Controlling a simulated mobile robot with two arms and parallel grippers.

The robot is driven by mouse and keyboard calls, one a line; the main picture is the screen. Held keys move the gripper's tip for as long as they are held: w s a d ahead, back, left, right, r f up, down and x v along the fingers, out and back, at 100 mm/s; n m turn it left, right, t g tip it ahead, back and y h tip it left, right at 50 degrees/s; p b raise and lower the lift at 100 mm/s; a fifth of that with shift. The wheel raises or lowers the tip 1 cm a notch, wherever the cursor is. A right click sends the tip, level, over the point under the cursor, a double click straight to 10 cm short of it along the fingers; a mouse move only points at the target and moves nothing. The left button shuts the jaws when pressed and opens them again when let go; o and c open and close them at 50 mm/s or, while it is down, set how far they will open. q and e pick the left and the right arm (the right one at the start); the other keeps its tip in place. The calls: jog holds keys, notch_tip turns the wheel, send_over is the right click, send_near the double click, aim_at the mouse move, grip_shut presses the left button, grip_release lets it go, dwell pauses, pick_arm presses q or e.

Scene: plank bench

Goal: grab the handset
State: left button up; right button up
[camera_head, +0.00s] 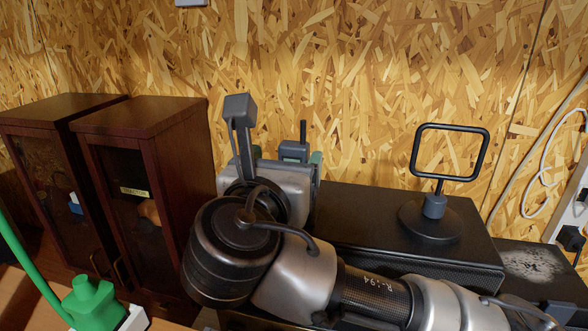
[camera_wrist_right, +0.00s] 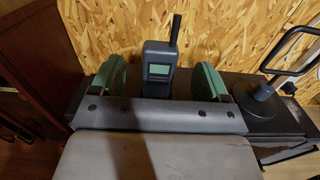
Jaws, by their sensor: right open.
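The handset (camera_head: 294,150) is a dark grey device with a stubby black antenna, upright near the chipboard wall at the back of the black box. In the right wrist view the handset (camera_wrist_right: 158,70) shows its pale green screen, and its lower part is hidden behind my gripper body. My right gripper (camera_wrist_right: 160,80) is open, with one green finger to each side of the handset and a gap on both sides. In the head view my right gripper (camera_head: 287,157) is partly hidden by my own wrist. My left gripper is not in view.
A black stand with a square loop (camera_head: 435,205) stands on the black box (camera_head: 350,215) to the right. Two dark wooden cabinets (camera_head: 150,117) stand at the left. A green long-spouted container (camera_head: 92,303) is at the lower left. The chipboard wall (camera_head: 370,70) closes off the back.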

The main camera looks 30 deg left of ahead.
jog(key=f, duration=0.3)
jog(key=shift+s+d+p, duration=0.25)
jog(key=shift+p, duration=0.05)
jog(key=shift+w+a+f, duration=0.3)
jog(key=shift+w+f, duration=0.1)
jog(key=shift+w, duration=0.3)
jog(key=shift+w+a+p, duration=0.1)
jog(key=shift+w+p, duration=0.2)
jog(key=shift+p, duration=0.05)
jog(key=p+x, duration=0.2)
jog(key=x, duration=0.2)
jog(key=shift+w+r, duration=0.15)
jog(key=shift+w, duration=0.2)
jog(key=shift+w+a, duration=0.2)
jog(key=shift+w, duration=0.35)
jog(key=shift+c, duration=0.7)
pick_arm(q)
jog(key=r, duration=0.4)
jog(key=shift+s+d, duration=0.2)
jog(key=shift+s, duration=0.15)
pick_arm(e)
jog(key=c, duration=0.9)
